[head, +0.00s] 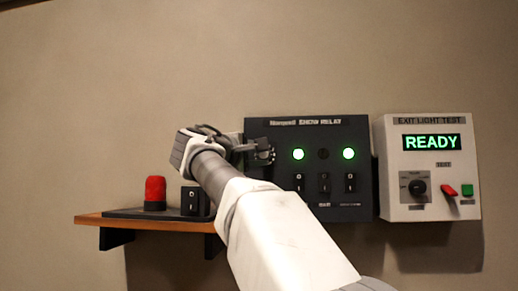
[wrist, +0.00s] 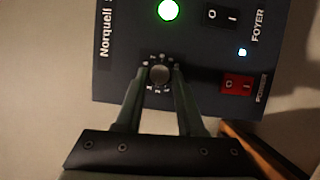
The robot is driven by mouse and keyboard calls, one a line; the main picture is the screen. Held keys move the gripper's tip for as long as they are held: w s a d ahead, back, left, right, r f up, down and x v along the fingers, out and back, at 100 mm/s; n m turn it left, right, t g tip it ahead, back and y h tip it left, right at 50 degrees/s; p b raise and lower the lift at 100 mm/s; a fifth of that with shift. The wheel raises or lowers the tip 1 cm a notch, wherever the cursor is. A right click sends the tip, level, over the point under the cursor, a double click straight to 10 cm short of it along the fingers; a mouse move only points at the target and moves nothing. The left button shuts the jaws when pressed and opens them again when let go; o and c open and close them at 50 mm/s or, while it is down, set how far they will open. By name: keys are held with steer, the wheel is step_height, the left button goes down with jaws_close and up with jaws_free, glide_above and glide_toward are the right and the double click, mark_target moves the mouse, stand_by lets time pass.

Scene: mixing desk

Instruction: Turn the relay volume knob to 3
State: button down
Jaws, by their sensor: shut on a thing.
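The dark relay panel (head: 325,208), lettered Norquell Show Relay, is on the wall in the middle of the head view. In the wrist view the relay panel (wrist: 130,35) appears turned sideways. Its round volume knob (wrist: 159,75) has a ring of small white marks around it. My gripper (wrist: 160,70) is shut on the knob, one finger on each side. The knob's pointer and the number it stands at cannot be read. In the head view my gripper (head: 263,154) is at the panel's left side and hides the knob.
Right of the relay panel is a pale Exit Light Test box (head: 400,160) reading READY, with a dial, red switch and green button. At left, a wooden shelf (head: 165,225) bears a red cylinder (head: 155,193) and a black switch (head: 194,201). A red power switch (wrist: 237,85) sits near the knob.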

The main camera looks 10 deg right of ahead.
steer(key=shift+r+m+g+y+p, duration=0.2)
steer(key=shift+m+g+y+p, duration=0.3)
steer(key=shift+m, duration=0.6)
steer(key=c, duration=0.5)
jaws_free()
steer(key=shift+f, duration=0.1)
steer(key=shift+s+a, duration=0.3)
steer(key=b+v, duration=0.1)
steer(key=v, duration=0.7)
steer(key=b+v, duration=0.1)
steer(key=v, duration=0.7)
steer(key=shift+s+a+f+b, duration=0.2)
steer(key=shift+s+a+b, duration=0.05)
steer(key=shift+b, duration=0.05)
